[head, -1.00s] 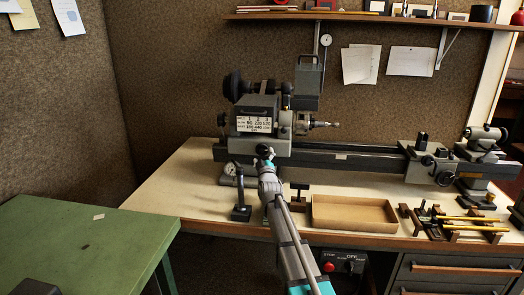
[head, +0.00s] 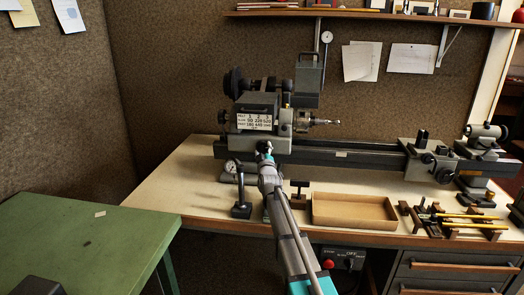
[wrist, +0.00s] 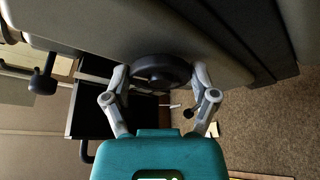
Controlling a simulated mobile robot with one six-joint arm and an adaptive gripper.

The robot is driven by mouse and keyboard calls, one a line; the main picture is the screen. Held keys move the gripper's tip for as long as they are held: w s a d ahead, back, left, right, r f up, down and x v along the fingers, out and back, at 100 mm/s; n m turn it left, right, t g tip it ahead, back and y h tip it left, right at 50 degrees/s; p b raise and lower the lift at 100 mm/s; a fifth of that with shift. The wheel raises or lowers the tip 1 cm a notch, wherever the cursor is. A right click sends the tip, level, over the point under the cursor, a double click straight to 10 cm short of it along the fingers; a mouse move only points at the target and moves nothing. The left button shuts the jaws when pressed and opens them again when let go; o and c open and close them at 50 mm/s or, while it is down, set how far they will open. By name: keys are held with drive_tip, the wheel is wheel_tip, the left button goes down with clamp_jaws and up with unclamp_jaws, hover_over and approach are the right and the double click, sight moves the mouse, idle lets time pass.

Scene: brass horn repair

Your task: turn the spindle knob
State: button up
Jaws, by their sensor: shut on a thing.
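The spindle knob (wrist: 162,70) is a dark round knob on the grey headstock casing, seen close up in the wrist view. My gripper (wrist: 161,80) has one finger on each side of it and is shut on the knob's rim. In the head view my gripper (head: 264,150) reaches the front of the lathe headstock (head: 280,145), below the white number plate (head: 254,121). It hides most of the knob there, and I cannot tell how far the knob is turned.
The lathe bed (head: 350,156) runs right to the tailstock (head: 480,137). A dark post (head: 241,210) and a small dial gauge (head: 230,168) stand close left of my arm. An open tan tray (head: 350,222) lies to the right. A green table (head: 70,255) is at front left.

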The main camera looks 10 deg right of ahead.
drive_tip(key=shift+m, duration=0.4)
drive_tip(key=shift+m+h+b, duration=0.35)
drive_tip(key=shift+m+h, duration=0.15)
drive_tip(key=shift+m, duration=0.2)
drive_tip(key=o, duration=1)
drive_tip(key=shift+s, duration=0.1)
